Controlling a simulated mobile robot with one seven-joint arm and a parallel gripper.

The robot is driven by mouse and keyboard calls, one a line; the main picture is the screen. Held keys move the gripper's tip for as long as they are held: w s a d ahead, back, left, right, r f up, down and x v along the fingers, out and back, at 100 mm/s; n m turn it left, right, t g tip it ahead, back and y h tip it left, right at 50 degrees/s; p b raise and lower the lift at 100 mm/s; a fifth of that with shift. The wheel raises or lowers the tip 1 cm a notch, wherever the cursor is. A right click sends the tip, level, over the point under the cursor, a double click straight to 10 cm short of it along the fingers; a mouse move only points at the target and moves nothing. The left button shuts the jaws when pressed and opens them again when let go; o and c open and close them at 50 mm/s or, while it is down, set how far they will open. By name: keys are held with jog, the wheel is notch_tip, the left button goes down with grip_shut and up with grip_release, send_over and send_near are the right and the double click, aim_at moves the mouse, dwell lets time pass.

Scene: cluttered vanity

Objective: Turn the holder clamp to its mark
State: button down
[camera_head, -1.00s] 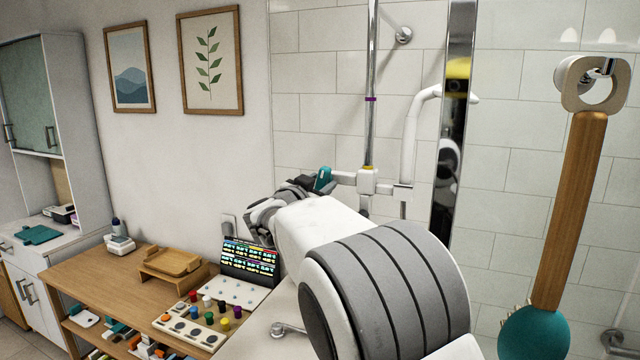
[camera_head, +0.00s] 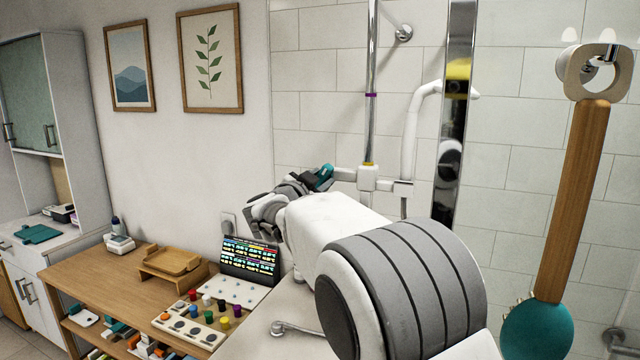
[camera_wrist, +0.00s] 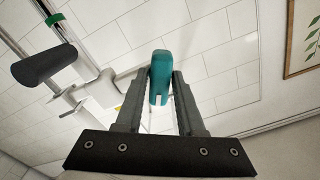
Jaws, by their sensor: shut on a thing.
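The holder clamp's teal grip (camera_head: 324,176) sticks out at the left end of a white arm, tilted to the right. The white clamp body (camera_head: 368,180) sits around the chrome rail. In the wrist view the teal grip (camera_wrist: 160,68) stands between the two fingers of my gripper (camera_wrist: 161,85), which is shut on it. In the head view my gripper (camera_head: 312,182) is partly hidden by my own arm. A yellow band (camera_head: 369,164) lies just above the clamp body and a purple band (camera_head: 371,94) is higher on the rail. I cannot tell which mark belongs to the clamp.
A white grab bar (camera_head: 412,125) and a chrome post (camera_head: 455,130) stand right of the rail. A wooden-handled teal brush (camera_head: 572,205) hangs at right. A wooden desk (camera_head: 100,285) with a tray, a small screen and colored pegs is lower left.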

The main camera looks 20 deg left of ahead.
jog(key=m+b, duration=0.6)
jog(key=m, duration=0.6)
jog(key=shift+r, duration=0.1)
dwell(0.4)
jog(key=c, duration=0.6)
grip_release()
jog(key=shift+c, duration=0.2)
jog(key=shift+s, duration=0.1)
jog(key=s+a+b, duration=0.2)
jog(key=s+b, duration=0.2)
jog(key=s, duration=1.3)
jog(key=shift+a, duration=0.2)
